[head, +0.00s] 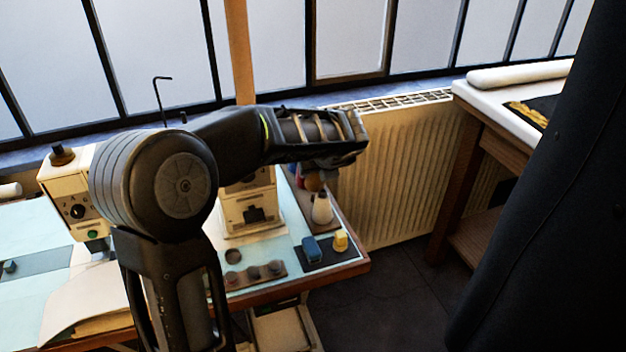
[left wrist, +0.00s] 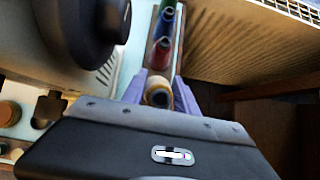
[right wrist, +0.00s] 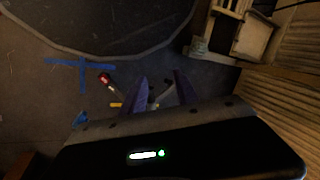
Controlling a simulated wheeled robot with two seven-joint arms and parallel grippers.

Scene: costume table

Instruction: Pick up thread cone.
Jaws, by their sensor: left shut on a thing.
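In the left wrist view a cream and tan thread cone (left wrist: 158,92) with a dark centre sits between the two purple fingers of my left gripper (left wrist: 159,97). The gripper is shut on it. In the head view my left arm reaches over the table's right end and its wrist hides most of the gripper. A pale cone (head: 322,209) shows just below the wrist, at the front of the row of cones. My right gripper (right wrist: 160,98) shows only in its own wrist view, fingers apart and empty, over a dim floor.
Behind the held cone stand a red cone (left wrist: 161,53) and a blue one (left wrist: 166,20). A cream machine (head: 250,208) stands left of the row. A radiator (head: 395,170) stands beyond; a dark garment (head: 540,200) hangs right.

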